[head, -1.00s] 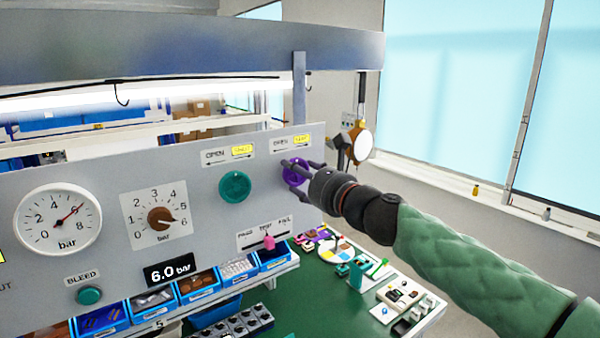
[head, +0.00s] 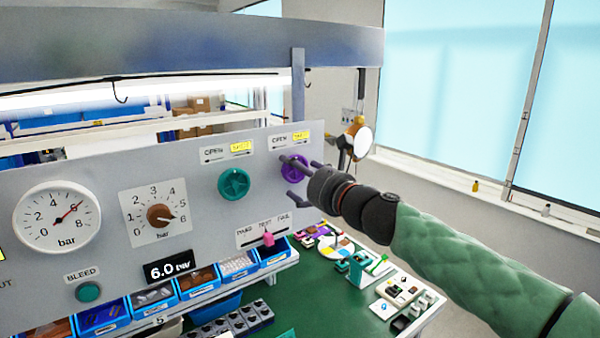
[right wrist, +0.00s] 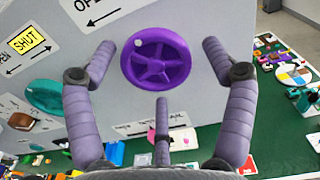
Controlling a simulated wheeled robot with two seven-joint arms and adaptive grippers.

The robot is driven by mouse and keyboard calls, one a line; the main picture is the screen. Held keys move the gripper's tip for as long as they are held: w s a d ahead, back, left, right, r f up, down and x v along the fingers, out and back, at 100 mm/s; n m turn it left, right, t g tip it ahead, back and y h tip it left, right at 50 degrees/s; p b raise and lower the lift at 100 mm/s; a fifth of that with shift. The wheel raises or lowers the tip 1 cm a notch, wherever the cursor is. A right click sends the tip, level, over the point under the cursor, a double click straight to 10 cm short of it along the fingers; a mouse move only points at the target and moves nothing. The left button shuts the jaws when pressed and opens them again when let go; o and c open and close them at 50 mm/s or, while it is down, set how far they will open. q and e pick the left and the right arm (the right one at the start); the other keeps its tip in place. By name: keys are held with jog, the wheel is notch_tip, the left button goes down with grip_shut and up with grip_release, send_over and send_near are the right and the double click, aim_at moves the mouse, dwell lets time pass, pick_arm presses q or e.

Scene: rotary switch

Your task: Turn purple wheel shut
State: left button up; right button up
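The purple wheel (head: 295,168) is mounted on the grey panel at its right end, under an OPEN/SHUT label (head: 291,139). In the right wrist view the whole wheel (right wrist: 156,60) shows, with spokes and a pale dot at its upper left rim. My right gripper (head: 300,180) is in front of the wheel. My left gripper is not in view.
A green wheel (head: 234,184) sits left of the purple one. A pink slider (head: 268,238) is below it. A gauge (head: 57,216), a brown knob (head: 160,215) and a 6.0 bar display (head: 168,267) are on the panel. Blue bins (head: 273,252) and a green bench top (head: 330,300) lie below.

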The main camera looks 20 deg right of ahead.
jog(key=shift+s+r, duration=0.1)
jog(key=shift+r, duration=0.1)
jog(key=shift+s+d, duration=0.2)
jog(key=shift+s, duration=0.25)
jog(key=v, duration=1.1)
jog(key=w+a+n+b, duration=0.1)
jog(key=w+a+n, duration=0.3)
jog(key=w+n, duration=0.8)
jog(key=n, duration=0.7)
jog(key=shift+r, duration=0.3)
